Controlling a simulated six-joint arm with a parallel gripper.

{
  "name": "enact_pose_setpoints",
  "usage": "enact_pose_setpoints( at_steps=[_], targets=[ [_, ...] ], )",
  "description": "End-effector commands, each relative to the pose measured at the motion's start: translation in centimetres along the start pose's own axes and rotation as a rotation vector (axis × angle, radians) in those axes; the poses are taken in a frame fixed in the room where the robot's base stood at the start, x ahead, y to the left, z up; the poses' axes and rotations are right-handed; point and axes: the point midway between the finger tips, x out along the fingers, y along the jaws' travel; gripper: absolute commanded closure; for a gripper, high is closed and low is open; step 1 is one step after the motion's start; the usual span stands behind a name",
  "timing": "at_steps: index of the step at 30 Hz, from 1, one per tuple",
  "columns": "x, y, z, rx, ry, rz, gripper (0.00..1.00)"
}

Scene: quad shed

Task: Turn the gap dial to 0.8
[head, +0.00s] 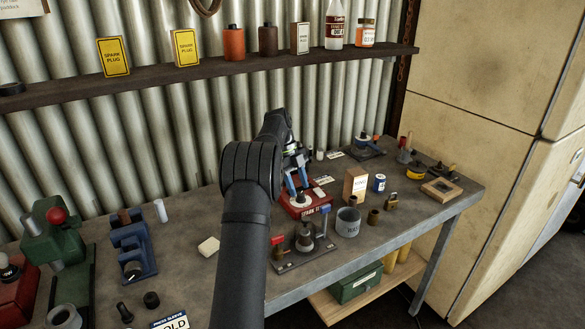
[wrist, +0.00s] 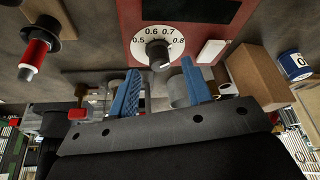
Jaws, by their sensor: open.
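The gap dial (wrist: 157,43) is a white disc marked 0.5, 0.6, 0.7 and 0.8, with a black knob (wrist: 157,54) at its middle. It sits on a red box (head: 309,208) on the bench. In the head view my gripper (head: 297,188) is low over the red box, and my arm hides part of the bench.
A white switch (wrist: 211,51) and a dark display (wrist: 190,11) are beside the dial. A stand with a red-handled post (head: 305,240), a grey cup (head: 348,222) and a tan box (head: 356,185) stand close by. A white block (head: 209,246) lies left on clear bench.

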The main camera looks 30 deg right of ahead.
Motion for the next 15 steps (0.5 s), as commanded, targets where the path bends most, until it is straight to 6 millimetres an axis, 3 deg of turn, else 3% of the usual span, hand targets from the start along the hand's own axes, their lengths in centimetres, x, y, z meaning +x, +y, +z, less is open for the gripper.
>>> enact_pose_setpoints(
  at_steps=[7, 15],
  targets=[
    [-5.1, 0.0, 0.1, 0.000, -0.003, -0.003, 0.55],
    [-8.6, 0.0, 0.1, 0.000, -0.001, -0.001, 0.55]
  ],
)
